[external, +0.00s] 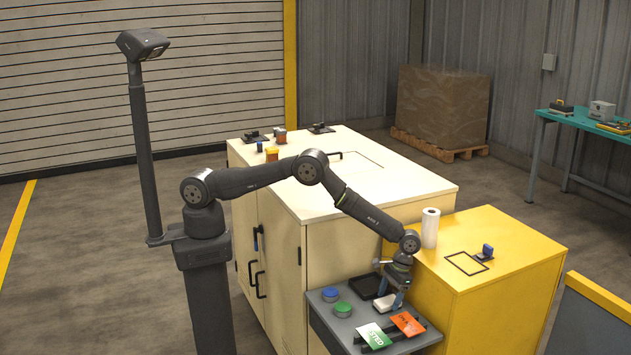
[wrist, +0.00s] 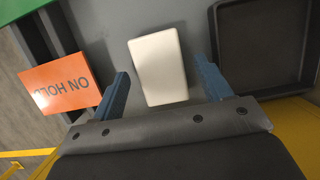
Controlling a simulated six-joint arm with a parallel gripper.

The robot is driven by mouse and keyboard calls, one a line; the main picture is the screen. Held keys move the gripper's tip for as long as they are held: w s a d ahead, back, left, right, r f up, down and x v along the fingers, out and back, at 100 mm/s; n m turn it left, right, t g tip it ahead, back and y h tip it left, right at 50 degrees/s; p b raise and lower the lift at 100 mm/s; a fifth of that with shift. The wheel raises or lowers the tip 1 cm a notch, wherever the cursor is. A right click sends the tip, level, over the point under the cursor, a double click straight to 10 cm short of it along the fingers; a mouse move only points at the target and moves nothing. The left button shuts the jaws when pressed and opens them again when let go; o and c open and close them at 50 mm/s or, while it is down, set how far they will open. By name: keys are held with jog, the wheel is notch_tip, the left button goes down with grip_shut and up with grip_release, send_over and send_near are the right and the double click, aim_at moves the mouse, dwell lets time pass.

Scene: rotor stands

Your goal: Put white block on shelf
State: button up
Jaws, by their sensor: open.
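The white block (wrist: 158,66) lies on a grey surface in the wrist view, between the two blue fingers of my gripper (wrist: 161,72). My gripper is open, with a gap visible between the block and each finger. I cannot tell whether the fingertips are down beside the block or still above it. Which surface is the shelf is not clear from the views.
A black tray (wrist: 258,45) lies right of the block; an orange "ON HOLD" card (wrist: 60,90) lies left. Blue (external: 330,294) and green (external: 343,309) round pieces and a green card (external: 373,338) are nearby. A yellow cabinet (external: 500,300) with a white roll (external: 430,228) stands alongside.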

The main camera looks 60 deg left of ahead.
aim_at(385, 302)
jog(key=v, duration=1.1)
jog(key=shift+r, duration=0.25)
jog(key=shift+w+f, duration=0.1)
jog(key=x, duration=1.2)
jog(key=shift+r, duration=2)
